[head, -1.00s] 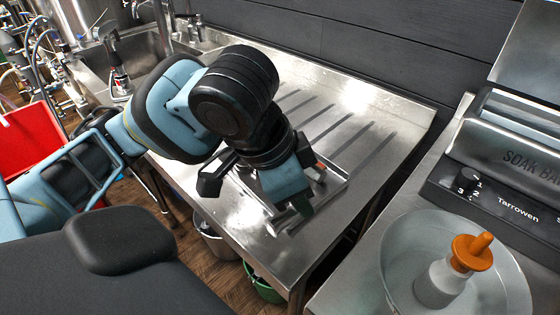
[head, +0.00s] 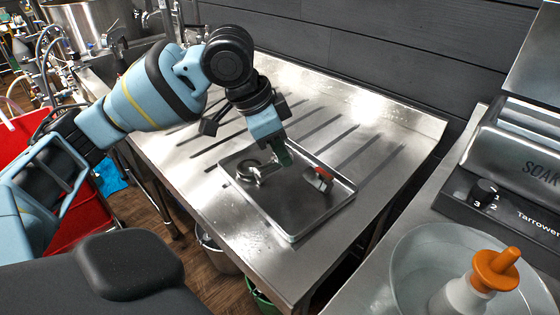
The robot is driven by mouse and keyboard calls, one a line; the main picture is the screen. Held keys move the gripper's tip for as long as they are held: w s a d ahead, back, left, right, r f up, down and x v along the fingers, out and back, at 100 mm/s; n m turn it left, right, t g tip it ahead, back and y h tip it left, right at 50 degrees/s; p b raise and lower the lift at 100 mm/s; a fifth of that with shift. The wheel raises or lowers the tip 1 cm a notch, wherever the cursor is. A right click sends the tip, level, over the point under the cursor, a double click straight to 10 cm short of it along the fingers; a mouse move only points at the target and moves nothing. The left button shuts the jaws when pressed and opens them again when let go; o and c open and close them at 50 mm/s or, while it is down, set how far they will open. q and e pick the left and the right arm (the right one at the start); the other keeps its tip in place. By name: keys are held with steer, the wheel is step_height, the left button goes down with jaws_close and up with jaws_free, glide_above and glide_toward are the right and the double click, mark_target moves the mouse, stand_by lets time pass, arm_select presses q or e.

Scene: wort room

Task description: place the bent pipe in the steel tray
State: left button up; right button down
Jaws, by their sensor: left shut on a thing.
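The steel tray (head: 325,209) is a shallow rectangular pan on the steel drainboard. My left gripper (head: 277,162) is over its back left part, pointing down. It is shut on a grey metal piece that looks like the bent pipe (head: 264,172). The pipe's round dark-ringed end (head: 247,171) shows to the left, over the tray's left part. I cannot tell whether the pipe touches the tray floor. The gripper hides part of the pipe. My right gripper is not in view.
A metal fitting with a red-orange part (head: 318,178) lies in the tray's right part. The grooved drainboard (head: 390,125) is clear behind the tray. At right are a bowl (head: 405,255) with an orange-topped bottle (head: 492,271) and a grey machine (head: 515,145).

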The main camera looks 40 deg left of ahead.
mark_target(280, 163)
arm_select(q)
step_height(280, 163, down, 4)
steer(key=shift+r+b, duration=0.2)
steer(key=shift+b, duration=0.35)
steer(key=shift+r, duration=0.1)
steer(key=o, duration=1.1)
